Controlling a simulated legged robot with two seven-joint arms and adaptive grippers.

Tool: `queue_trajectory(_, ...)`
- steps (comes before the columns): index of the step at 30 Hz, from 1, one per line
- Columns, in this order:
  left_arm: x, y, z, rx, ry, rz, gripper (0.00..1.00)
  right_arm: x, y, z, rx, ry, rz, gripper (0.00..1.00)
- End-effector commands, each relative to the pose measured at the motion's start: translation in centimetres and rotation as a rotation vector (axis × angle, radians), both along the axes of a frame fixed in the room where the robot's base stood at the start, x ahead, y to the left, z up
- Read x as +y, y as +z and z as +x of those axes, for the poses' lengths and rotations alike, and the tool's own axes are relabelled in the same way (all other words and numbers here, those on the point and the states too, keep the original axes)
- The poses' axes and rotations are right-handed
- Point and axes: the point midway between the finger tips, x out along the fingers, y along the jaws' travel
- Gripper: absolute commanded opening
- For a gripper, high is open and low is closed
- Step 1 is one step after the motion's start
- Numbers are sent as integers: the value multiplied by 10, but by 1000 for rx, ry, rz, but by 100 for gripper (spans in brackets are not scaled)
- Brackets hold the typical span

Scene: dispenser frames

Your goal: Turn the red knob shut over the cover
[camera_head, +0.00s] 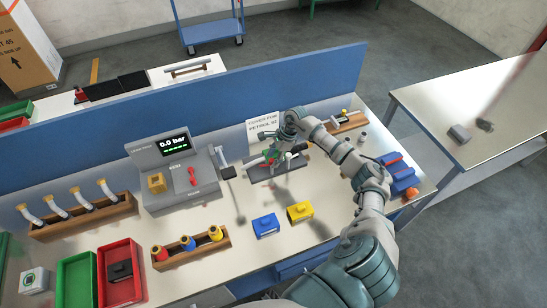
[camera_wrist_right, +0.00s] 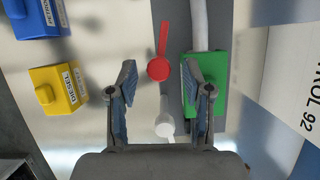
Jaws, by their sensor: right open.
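In the right wrist view the red knob (camera_wrist_right: 158,69) is a round cap with a narrow red handle pointing up the picture, roughly parallel to a white pipe (camera_wrist_right: 200,25). A green cover (camera_wrist_right: 218,70) sits right of it at the pipe's end. A white knob (camera_wrist_right: 165,124) lies below the red one. My right gripper (camera_wrist_right: 159,82) is open, its fingers either side of the red knob; the right finger overlaps the green cover. In the head view my right gripper (camera_head: 289,135) hangs over the fixture (camera_head: 263,173) and partly hides the knobs. My left gripper is out of view.
A sign reading "COVER FOR PETROL 92" (camera_head: 264,123) stands behind the fixture. A blue block (camera_head: 265,226) and a yellow block (camera_head: 299,211) sit in front. A leak-test box (camera_head: 158,150) showing 0.0 bar stands left. A blue panel (camera_head: 220,92) runs behind.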

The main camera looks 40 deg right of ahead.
Motion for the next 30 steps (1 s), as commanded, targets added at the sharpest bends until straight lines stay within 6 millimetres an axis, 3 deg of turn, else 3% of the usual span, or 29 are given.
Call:
queue_trajectory(12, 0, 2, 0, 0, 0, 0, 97, 0, -12, 1, 1, 0, 4, 50)
queue_trajectory(18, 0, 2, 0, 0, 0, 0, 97, 0, -12, 2, 1, -1, 3, 0)
queue_trajectory(30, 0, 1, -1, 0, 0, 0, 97, 0, -11, 2, -1, -39, 1, 0)
